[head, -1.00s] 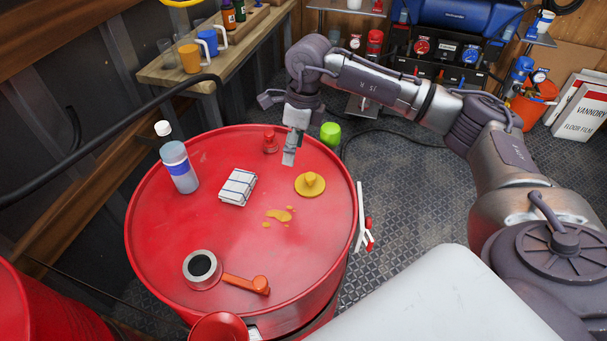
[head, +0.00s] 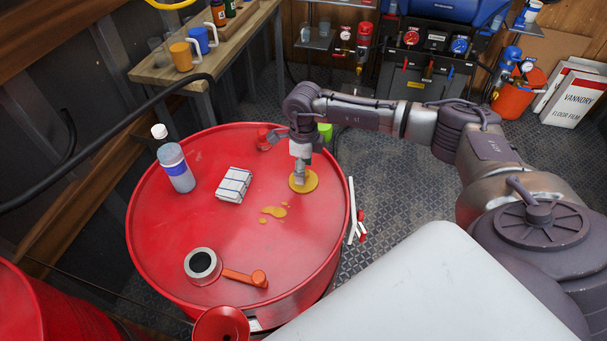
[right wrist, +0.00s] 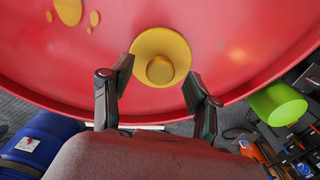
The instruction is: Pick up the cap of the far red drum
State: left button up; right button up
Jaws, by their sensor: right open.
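The large red drum (head: 215,245) stands in the middle of the head view. A flat yellow disc with a round knob (head: 311,183), like a cap, lies on its top near the right edge. In the right wrist view, this yellow disc (right wrist: 160,40) shows just ahead of the fingers. My right gripper (head: 300,180) is over the disc; in the right wrist view its open fingers (right wrist: 158,80) lie on both sides of the knob, and nothing is held. Contact is not clear. My left gripper is not in view.
On the drum are a bottle (head: 176,168), a white stack (head: 234,185), yellow splashes (head: 273,212), a grey ring (head: 203,265) and an orange-handled piece (head: 246,278). A green object (head: 325,132) is behind my right arm. Another red drum (head: 50,305) is at lower left.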

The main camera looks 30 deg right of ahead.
jog(key=shift+f, duration=1.05)
grip_shut()
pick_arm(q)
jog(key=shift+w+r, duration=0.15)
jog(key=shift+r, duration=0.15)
pick_arm(e)
jog(key=shift+r, duration=0.15)
